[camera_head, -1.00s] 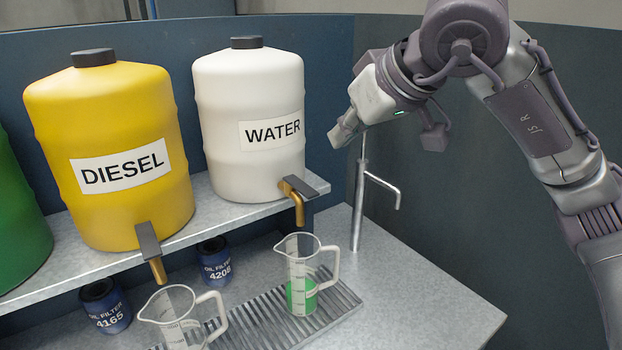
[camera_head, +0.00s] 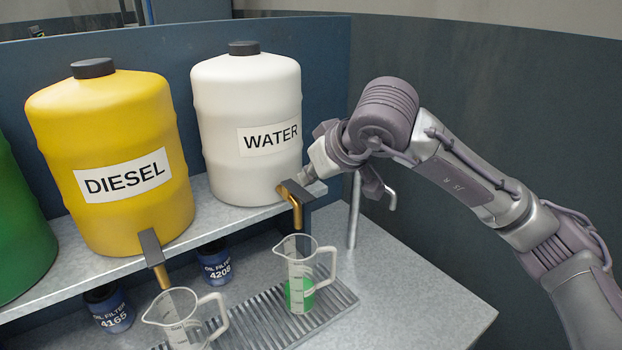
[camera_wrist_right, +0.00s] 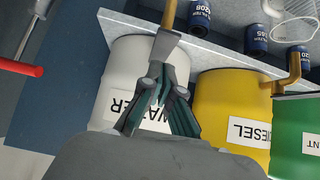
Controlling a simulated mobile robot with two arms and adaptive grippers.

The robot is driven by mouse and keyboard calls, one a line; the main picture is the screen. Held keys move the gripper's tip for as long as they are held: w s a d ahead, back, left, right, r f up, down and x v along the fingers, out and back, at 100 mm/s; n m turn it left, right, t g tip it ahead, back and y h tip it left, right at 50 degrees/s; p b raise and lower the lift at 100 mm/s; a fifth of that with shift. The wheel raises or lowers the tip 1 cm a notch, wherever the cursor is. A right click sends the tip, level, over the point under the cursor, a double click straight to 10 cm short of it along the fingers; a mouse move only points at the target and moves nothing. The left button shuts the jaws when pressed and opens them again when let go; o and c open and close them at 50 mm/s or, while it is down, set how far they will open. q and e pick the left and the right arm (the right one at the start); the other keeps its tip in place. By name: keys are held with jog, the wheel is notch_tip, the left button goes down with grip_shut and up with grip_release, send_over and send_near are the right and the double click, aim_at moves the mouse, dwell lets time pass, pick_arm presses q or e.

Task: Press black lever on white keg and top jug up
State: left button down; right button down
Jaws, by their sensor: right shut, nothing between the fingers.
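The white keg (camera_head: 247,95), labelled WATER, stands on the metal shelf. Its brass tap has a black lever (camera_head: 299,190) on top at the lower right. The clear jug (camera_head: 297,250) stands under this tap on the drip grate, with green liquid in its lower part. My right gripper (camera_head: 308,173) is shut and empty, right beside the lever. In the right wrist view its fingertips (camera_wrist_right: 158,76) are close to the lever (camera_wrist_right: 165,44); I cannot tell whether they touch. My left gripper is not in view.
A yellow DIESEL keg (camera_head: 105,130) and a green keg (camera_head: 20,215) stand to the left. Another clear jug (camera_head: 178,312) is under the diesel tap. Oil filters (camera_head: 215,262) sit below the shelf. A metal pipe (camera_head: 353,215) rises right of the grate.

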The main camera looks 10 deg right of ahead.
aim_at(311, 202)
notch_tip(311, 202, down, 2)
jog(key=shift+s+d+f+p, duration=0.1)
jog(key=shift+s+f+p, duration=0.05)
jog(key=shift+p, duration=0.15)
jog(key=shift+f, duration=0.1)
jog(key=shift+f, duration=0.1)
jog(key=f+t+b, duration=0.1)
jog(key=b, duration=0.3)
jog(key=f+t+b, duration=0.1)
jog(key=b, duration=0.4)
jog(key=f+t+y+b, duration=0.1)
jog(key=b, duration=0.4)
jog(key=shift+s+d+f, duration=0.1)
jog(key=shift+s+f, duration=0.1)
jog(key=shift+s, duration=0.05)
jog(key=shift+r+p, duration=0.35)
jog(key=shift+r, duration=0.15)
